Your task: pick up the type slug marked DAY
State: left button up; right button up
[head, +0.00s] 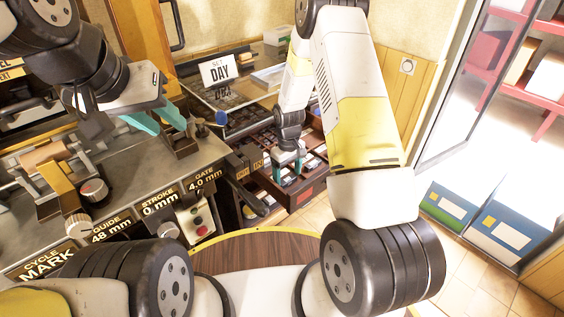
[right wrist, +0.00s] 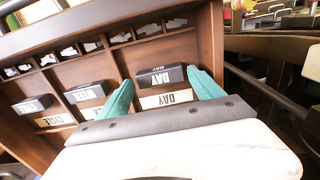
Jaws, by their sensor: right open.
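The type slug marked DAY (right wrist: 160,77) is a dark block with a white lettered face, standing in a brown wooden tray (right wrist: 213,40) in the right wrist view. My right gripper (right wrist: 163,88) is open, with one teal finger on each side of the DAY slug. I cannot tell whether the fingers touch it. In the head view my right gripper (head: 288,160) reaches down into the tray (head: 309,190), and the slug there is too small to read. My left gripper (head: 158,119) has its teal fingers apart and empty above the machine bench.
Left of the DAY slug stand the WEEK slug (right wrist: 88,93) and another slug (right wrist: 33,104), with label strips in front. The machine bench (head: 130,205) with knobs and gauge labels fills the left.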

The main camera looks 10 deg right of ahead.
jog(key=shift+f, duration=0.5)
jog(key=c, duration=1.6)
